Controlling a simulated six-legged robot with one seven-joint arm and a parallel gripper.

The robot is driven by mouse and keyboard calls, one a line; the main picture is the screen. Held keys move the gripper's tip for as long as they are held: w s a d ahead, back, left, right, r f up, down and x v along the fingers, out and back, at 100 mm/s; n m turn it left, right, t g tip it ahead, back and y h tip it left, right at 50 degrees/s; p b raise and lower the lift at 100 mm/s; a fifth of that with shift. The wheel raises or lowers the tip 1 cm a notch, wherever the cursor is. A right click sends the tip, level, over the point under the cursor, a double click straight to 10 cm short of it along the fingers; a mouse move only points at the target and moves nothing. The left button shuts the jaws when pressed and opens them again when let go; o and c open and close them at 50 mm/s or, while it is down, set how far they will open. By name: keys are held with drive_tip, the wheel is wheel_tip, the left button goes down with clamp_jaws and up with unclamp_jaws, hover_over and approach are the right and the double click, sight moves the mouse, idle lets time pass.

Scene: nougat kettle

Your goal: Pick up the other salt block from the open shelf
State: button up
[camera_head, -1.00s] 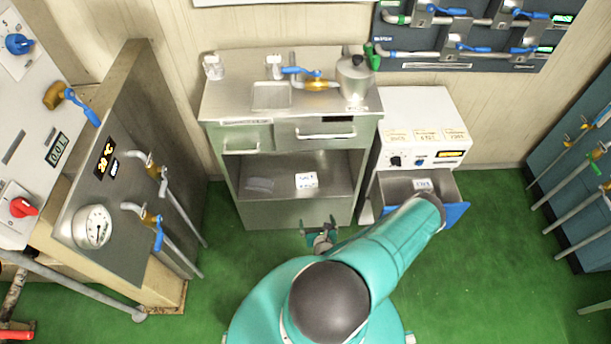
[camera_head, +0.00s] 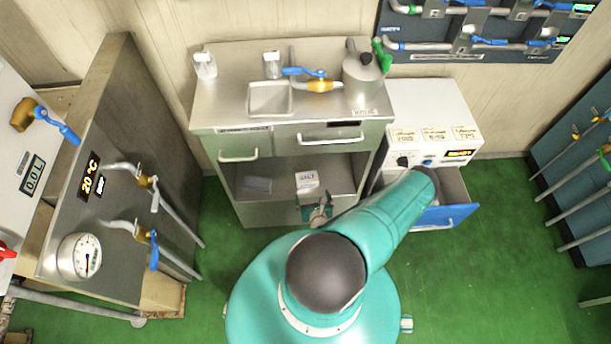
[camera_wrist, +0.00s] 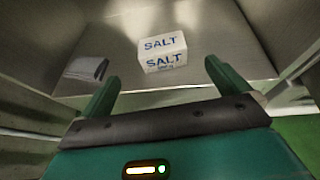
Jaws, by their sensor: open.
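A white salt block (camera_head: 307,181) with blue "SALT" lettering sits on the open shelf (camera_head: 282,185) of the steel cabinet. In the wrist view the salt block (camera_wrist: 163,52) stands upright on the bare shelf, ahead of my gripper and roughly centred between the fingers. My gripper (camera_head: 318,211) is at the front edge of the shelf, just short of the block. In the wrist view my gripper (camera_wrist: 160,82) has its two green fingers apart with nothing between them.
A grey flat folded item (camera_wrist: 86,68) lies on the shelf left of the block. The cabinet drawers (camera_head: 285,137) overhang the shelf. An open blue-fronted drawer (camera_head: 447,214) stands to the right, partly behind my arm.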

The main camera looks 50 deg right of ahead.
sight(307, 176)
drive_tip(key=x, duration=1.3)
drive_tip(key=shift+w+d+f, duration=0.1)
drive_tip(key=shift+w+d, duration=0.05)
drive_tip(key=shift+d, duration=0.05)
drive_tip(key=c, duration=1.2)
drive_tip(key=shift+o, duration=0.2)
drive_tip(key=shift+r, duration=0.2)
